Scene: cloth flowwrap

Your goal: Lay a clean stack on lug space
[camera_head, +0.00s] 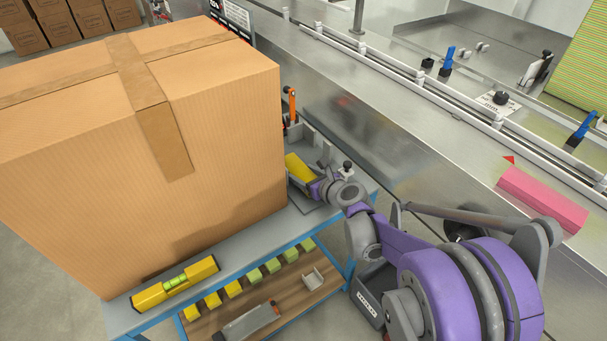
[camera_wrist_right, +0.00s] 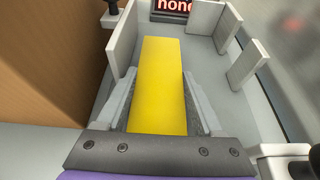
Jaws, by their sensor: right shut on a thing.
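My right gripper (camera_head: 310,181) is shut on a yellow stack (camera_head: 299,167), a long block with a flat top. In the right wrist view the yellow stack (camera_wrist_right: 163,75) lies between the two grey fingers of the gripper (camera_wrist_right: 160,98), its far end close to a pale upright plate. Pale upright plates (camera_wrist_right: 207,18) stand around it on a grey surface (camera_wrist_right: 220,85); I cannot tell whether the stack touches that surface. I cannot make out a lug space with certainty. My left gripper is not in view.
A big taped cardboard box (camera_head: 220,130) stands close left of my right gripper. Several yellow and green blocks sit on the lower shelf (camera_head: 292,299). A pink block (camera_head: 541,199) lies on the steel machine (camera_head: 420,160).

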